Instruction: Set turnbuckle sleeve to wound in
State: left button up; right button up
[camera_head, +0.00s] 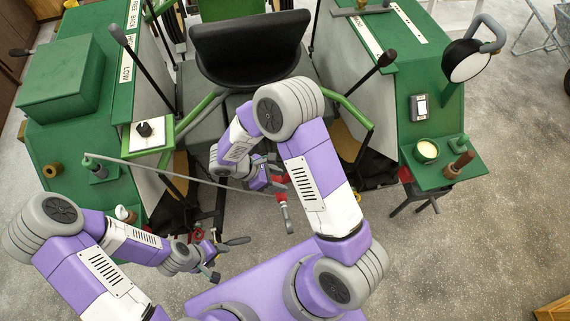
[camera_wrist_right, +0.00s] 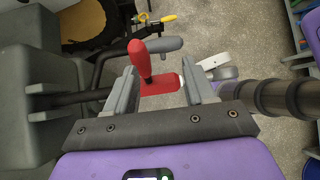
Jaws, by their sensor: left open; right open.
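A red part with a stubby upright red handle, seemingly the turnbuckle sleeve (camera_wrist_right: 160,86), shows in the right wrist view between the fingers of my right gripper (camera_wrist_right: 161,80). A dark rod lies in line with it to the left. The right fingers are open either side of it, with a visible gap; I cannot tell whether one touches it. In the head view red parts (camera_head: 282,196) show beside my right gripper (camera_head: 276,186), below the tractor seat, partly hidden by my arm. My left gripper (camera_head: 225,258) is open and empty, lower left of there.
A black seat (camera_head: 250,48) stands behind my right arm. A long thin grey rod (camera_head: 180,174) runs from the left green fender toward the red parts. A green shelf (camera_head: 445,165) with a tin and a bottle is at right. Yellow-ended levers (camera_wrist_right: 167,19) stand beyond the red part.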

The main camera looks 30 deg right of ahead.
aim_at(286, 175)
jog(key=shift+w+d+f+n+h, duration=0.15)
jog(key=shift+w+n, duration=0.1)
jog(key=shift+w, duration=0.25)
jog(key=shift+w+d+f+n+h, duration=0.15)
jog(key=shift+w+n, duration=0.1)
jog(key=shift+w, duration=0.2)
jog(key=shift+w+d, duration=0.1)
jog(key=shift+w, duration=0.15)
jog(key=x, duration=0.7)
jog(key=shift+d+p, duration=0.25)
jog(key=shift+p, duration=0.05)
grip_shut()
